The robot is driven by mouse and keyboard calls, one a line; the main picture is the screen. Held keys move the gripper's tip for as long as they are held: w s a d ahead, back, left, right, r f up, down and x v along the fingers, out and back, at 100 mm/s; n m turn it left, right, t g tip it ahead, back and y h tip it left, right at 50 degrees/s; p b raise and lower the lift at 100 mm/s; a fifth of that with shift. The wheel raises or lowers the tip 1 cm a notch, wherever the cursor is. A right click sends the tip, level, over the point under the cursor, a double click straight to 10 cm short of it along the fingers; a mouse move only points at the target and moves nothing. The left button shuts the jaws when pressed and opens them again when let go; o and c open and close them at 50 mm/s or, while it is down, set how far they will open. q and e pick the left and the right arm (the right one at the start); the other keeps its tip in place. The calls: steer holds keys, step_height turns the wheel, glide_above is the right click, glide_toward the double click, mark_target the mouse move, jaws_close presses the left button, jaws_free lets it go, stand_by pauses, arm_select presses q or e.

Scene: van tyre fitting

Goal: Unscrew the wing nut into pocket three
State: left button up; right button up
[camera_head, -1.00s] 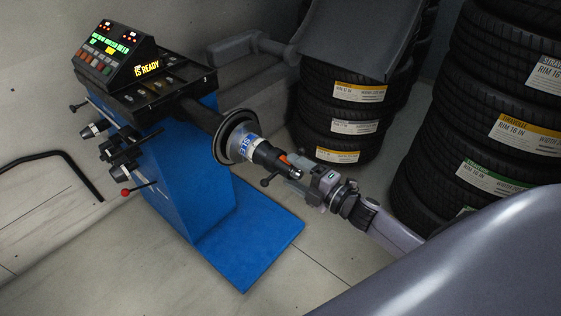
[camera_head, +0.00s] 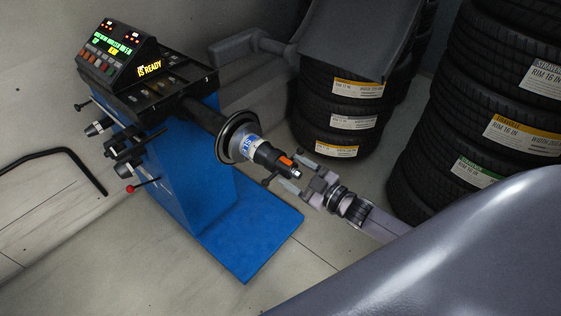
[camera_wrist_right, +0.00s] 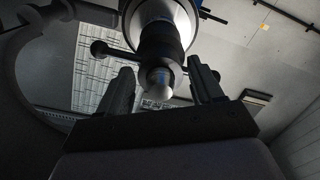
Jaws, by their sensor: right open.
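The wing nut (camera_head: 265,156) is a dark hub with short knobbed arms, on the horizontal shaft of the blue balancer (camera_head: 190,155), beside a silver sleeve and a black cup (camera_head: 236,128). It also shows in the right wrist view (camera_wrist_right: 158,42). My right gripper (camera_head: 297,175) is open at the shaft's free end. In the wrist view its fingers (camera_wrist_right: 163,88) stand on either side of the shaft tip (camera_wrist_right: 160,80), apart from it. The pocket tray (camera_head: 150,102) is on top of the balancer; its pocket numbers are too small to read. My left gripper is not in view.
A display panel (camera_head: 118,50) stands behind the tray. A grey hood (camera_head: 360,35) on an arm hangs above stacked tyres (camera_head: 335,115). More tyres (camera_head: 490,105) stand at the right. The floor in front of the balancer is clear.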

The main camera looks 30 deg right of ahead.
steer(key=m+p, duration=0.1)
steer(key=m, duration=0.4)
stand_by(0.6)
steer(key=c, duration=0.8)
steer(key=n+b, duration=0.1)
steer(key=n, duration=0.3)
steer(key=shift+n, duration=0.3)
steer(key=n+b, duration=0.1)
steer(key=n, duration=0.3)
steer(key=shift+f, duration=0.1)
steer(key=n+b, duration=0.1)
steer(key=n, duration=0.3)
steer(key=shift+s, duration=0.1)
steer(key=n+b, duration=0.1)
steer(key=n, duration=0.2)
steer(key=shift+f, duration=0.1)
steer(key=shift+r+n+b, duration=0.2)
steer(key=shift+n+b, duration=0.25)
steer(key=shift+n, duration=0.65)
